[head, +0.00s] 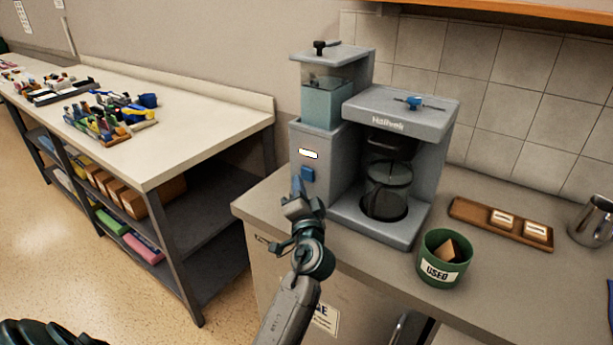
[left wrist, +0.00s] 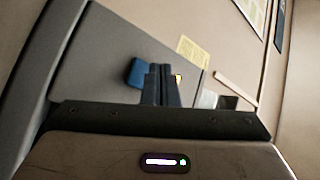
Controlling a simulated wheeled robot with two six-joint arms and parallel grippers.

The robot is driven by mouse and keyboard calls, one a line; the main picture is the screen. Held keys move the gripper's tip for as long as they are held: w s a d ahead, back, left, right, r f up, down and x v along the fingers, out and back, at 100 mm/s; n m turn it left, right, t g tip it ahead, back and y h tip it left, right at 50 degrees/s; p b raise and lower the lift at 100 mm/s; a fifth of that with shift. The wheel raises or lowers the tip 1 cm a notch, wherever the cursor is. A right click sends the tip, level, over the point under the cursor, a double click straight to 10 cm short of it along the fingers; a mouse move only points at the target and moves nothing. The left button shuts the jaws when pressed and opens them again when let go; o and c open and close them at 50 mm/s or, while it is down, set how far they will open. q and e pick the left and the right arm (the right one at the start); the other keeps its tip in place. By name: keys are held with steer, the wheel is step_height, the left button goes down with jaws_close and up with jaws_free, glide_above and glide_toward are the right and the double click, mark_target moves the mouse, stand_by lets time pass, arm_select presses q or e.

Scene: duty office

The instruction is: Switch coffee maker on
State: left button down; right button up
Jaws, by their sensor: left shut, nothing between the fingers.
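The grey coffee maker (head: 345,215) stands on the counter, with a glass carafe (head: 387,187) in its bay. A blue button (head: 308,174) is on its front left panel, below a small pale, lit-looking panel (head: 308,154). My left gripper (head: 297,186) is shut and empty, its tips just in front of the panel, slightly left of and below the button. In the left wrist view the shut fingers (left wrist: 161,84) point at the panel, with the blue button (left wrist: 137,73) beside them on the left. I cannot tell whether they touch. My right gripper is out of view.
A green cup marked USED (head: 445,257), a wooden tray (head: 475,215) with two packets and a metal jug (head: 591,220) stand to the right on the counter. A cream-topped workbench (head: 190,135) with shelves stands left. Floor shows between bench and counter.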

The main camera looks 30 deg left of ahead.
arm_select(q)
steer(key=s, duration=0.6)
steer(key=shift+a, duration=0.25)
steer(key=shift+w, duration=0.1)
stand_by(0.5)
stand_by(0.6)
